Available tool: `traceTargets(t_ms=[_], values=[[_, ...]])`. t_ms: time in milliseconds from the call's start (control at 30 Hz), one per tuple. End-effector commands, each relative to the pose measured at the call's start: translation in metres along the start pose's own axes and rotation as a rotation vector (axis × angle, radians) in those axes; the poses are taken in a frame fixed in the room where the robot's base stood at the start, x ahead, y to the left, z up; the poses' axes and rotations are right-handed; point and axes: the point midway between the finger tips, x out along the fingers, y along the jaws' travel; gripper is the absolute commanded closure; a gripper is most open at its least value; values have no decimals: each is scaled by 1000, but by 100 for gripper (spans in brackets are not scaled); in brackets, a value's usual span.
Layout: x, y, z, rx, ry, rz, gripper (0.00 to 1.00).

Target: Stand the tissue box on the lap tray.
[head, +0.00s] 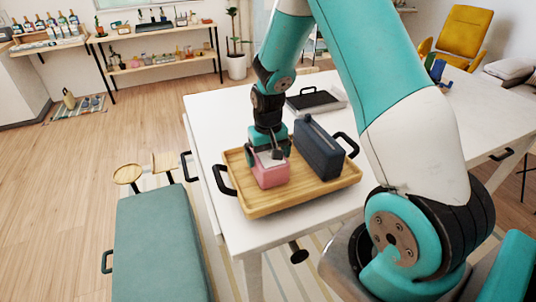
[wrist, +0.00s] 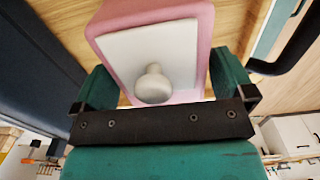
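The tissue box (head: 270,175) is pink with a white top. It is upright at the left part of the lap tray (head: 262,208), a wooden tray with black handles. In the wrist view the tissue box (wrist: 207,22) shows its white top and a pale round knob. My gripper (head: 268,155) points down over it, with one teal finger against each side. The gripper (wrist: 163,80) looks shut on the box in the wrist view. The box appears to rest on the tray floor; its underside is hidden, so a small gap cannot be ruled out.
A dark blue case (head: 319,150) with a handle stands on the tray just right of the box. A black-and-white flat item (head: 316,101) lies behind it on the white table (head: 215,105). A teal bench (head: 160,245) is at the front left.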

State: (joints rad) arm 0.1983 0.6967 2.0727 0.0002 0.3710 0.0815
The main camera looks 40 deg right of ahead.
Motion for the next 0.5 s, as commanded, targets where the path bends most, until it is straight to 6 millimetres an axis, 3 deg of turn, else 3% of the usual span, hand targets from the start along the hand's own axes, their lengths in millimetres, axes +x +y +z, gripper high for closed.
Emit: traceTargets(t_ms=[267, 500], values=[[-17, 0, -1, 0, 5, 0, 0], [-69, 0, -1, 0, 7, -1, 0]])
